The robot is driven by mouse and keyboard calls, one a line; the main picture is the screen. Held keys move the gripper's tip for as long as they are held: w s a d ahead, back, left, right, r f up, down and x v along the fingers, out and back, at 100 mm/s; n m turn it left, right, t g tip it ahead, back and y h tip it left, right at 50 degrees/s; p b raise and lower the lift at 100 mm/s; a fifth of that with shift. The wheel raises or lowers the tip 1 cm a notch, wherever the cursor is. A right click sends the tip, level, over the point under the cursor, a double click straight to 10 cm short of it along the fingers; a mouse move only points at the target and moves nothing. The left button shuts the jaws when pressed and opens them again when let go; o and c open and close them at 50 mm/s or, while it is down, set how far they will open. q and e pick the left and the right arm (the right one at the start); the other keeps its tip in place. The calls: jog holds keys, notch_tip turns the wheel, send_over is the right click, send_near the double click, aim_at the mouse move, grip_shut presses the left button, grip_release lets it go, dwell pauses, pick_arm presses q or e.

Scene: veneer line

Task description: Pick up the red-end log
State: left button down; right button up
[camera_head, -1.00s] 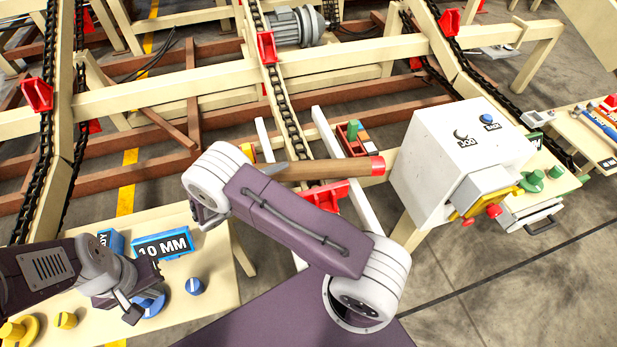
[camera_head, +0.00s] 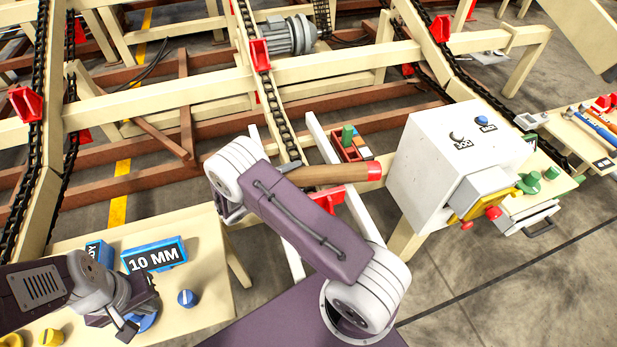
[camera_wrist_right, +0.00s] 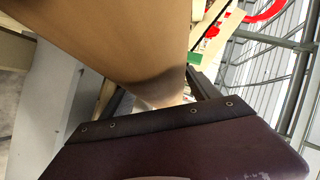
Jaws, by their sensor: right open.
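The red-end log (camera_head: 330,174) is a brown log with a red right end (camera_head: 374,171). It lies across the white rails in the middle of the head view, and my right arm covers its left end. In the right wrist view the log's brown side (camera_wrist_right: 110,45) is large and very close, right in front of my open right gripper (camera_wrist_right: 155,98). I cannot tell whether it lies between the fingers.
A white control box (camera_head: 440,150) stands just right of the log. A red bracket (camera_head: 328,199) and a tray with red and green pieces (camera_head: 348,148) are close to the log. A 10 MM sign (camera_head: 154,256) and knobs are on the left table (camera_head: 205,250). Chain conveyors run behind.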

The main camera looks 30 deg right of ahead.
grip_shut()
notch_tip(320, 180, up, 9)
jog(key=p, duration=0.3)
jog(key=shift+r, duration=0.6)
